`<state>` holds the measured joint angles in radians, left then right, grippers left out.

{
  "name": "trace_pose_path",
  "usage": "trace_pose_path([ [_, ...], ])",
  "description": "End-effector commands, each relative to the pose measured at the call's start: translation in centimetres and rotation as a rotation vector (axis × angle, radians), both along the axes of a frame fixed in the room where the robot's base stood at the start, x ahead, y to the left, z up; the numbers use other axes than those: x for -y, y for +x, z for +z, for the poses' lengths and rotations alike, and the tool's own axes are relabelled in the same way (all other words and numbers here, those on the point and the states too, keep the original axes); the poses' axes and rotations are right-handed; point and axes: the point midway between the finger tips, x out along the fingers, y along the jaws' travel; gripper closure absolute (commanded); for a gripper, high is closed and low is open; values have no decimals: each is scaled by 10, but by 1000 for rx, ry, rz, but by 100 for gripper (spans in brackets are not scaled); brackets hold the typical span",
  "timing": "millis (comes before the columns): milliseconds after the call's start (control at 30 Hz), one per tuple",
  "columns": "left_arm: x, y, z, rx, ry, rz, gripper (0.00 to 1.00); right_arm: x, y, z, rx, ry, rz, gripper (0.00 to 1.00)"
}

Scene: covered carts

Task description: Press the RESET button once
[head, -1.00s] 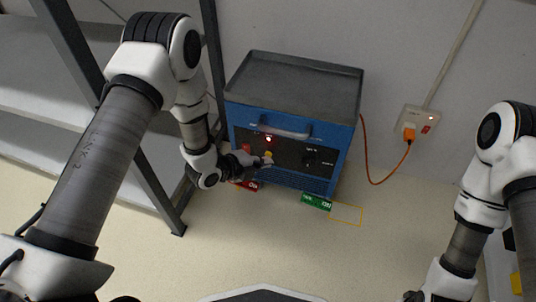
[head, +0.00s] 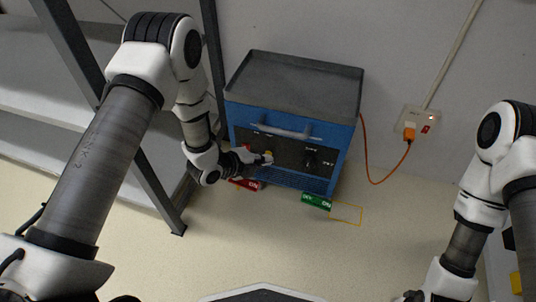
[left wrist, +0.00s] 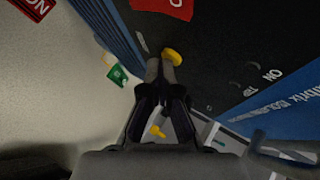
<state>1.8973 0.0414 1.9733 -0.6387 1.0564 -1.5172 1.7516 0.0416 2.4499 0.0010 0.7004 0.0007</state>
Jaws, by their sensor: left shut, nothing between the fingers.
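The blue cabinet (head: 243,114) has a dark control panel (head: 290,155) on its front. My left gripper (head: 267,159) is shut and empty, its tips at the panel by a yellow button (head: 269,153). In the left wrist view the closed fingertips (left wrist: 160,66) are at the edge of the yellow button (left wrist: 172,56), touching or very nearly so. I cannot read a RESET label. A dark knob (head: 310,158) is right of the gripper. My right gripper is out of view.
A handle (head: 285,131) crosses the cabinet above the buttons. Red (head: 245,184) and green (head: 316,201) tags lie at its foot. A rack (head: 145,165) stands left; an orange cord (head: 371,181) runs to a wall socket (head: 416,121).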

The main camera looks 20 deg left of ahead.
Motion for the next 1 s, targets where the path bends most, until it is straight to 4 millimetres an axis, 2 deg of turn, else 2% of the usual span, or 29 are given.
trace_pose_path([
  [267, 0, 0, 0, 1, 0, 1, 100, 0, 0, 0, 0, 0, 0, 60],
  [600, -1, -15, 1, -1, 0, 0, 100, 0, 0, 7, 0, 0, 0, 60],
  [1000, -1, -22, 1, -1, -1, 1, 100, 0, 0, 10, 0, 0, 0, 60],
])
